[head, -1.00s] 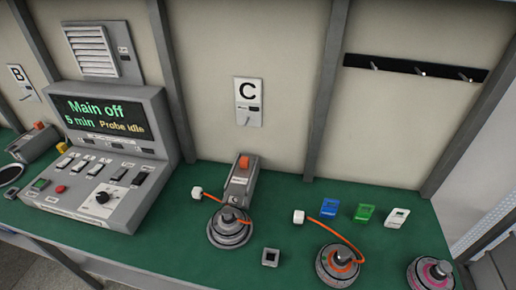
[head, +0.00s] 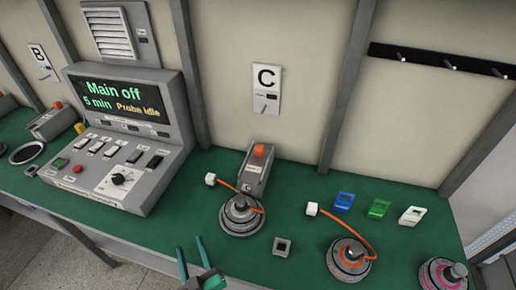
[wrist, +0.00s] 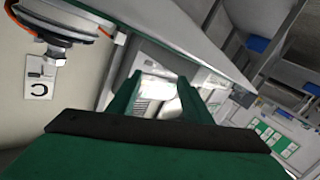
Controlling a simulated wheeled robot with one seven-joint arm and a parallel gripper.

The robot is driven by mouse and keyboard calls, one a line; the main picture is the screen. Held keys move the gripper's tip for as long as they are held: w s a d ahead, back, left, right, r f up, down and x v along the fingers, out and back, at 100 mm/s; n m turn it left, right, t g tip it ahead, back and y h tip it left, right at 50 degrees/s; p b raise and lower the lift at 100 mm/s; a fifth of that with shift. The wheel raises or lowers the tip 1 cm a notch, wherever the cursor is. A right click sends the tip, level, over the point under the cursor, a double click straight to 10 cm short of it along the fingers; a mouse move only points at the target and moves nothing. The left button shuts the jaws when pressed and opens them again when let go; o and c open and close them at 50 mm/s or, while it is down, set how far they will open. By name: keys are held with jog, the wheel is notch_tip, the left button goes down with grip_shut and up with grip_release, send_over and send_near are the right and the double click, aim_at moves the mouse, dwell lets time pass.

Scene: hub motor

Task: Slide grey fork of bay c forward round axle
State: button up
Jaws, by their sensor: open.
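The bay C fork unit, a grey sloped block (head: 254,181) with an orange top, stands on the green bench below the C plate (head: 267,88). Its front end is behind a round grey hub motor (head: 241,218) with an upright axle. I cannot tell whether the fork tips touch the axle. An orange cable runs from the motor to a white connector (head: 210,179). My gripper (head: 193,253) is open and empty, at the bottom of the head view, in front and left of the motor. In the wrist view my green fingers (wrist: 160,92) are apart; a motor (wrist: 75,22) shows upper left.
A console (head: 130,135) reading "Main off" stands left. A small square grey block (head: 282,247) lies right of the motor. Further right are an orange-cabled motor (head: 349,259), a pink-marked one (head: 442,275) and blue, green and white cards (head: 379,208).

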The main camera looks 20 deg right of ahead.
jog(key=shift+n, duration=0.3)
jog(key=w, duration=0.2)
jog(key=w+r, duration=0.1)
jog(key=w, duration=0.1)
jog(key=w+a+r, duration=0.1)
jog(key=w, duration=0.2)
jog(key=shift+r, duration=0.15)
jog(key=w+d+r+g+h, duration=0.1)
jog(key=w+d+r, duration=0.15)
jog(key=w, duration=0.35)
jog(key=w+d+r+m+h, duration=0.1)
jog(key=w+d+r, duration=0.15)
jog(key=w, duration=0.25)
jog(key=w+d+r+g+h, duration=0.1)
jog(key=w+d+r, duration=0.15)
jog(key=w, duration=0.35)
jog(key=m+g+h, duration=0.1)
jog(key=m+g, duration=1)
send_near(259, 148)
jog(key=x, duration=0.8)
jog(key=shift+w+d+f, duration=0.1)
jog(key=shift+c, duration=0.6)
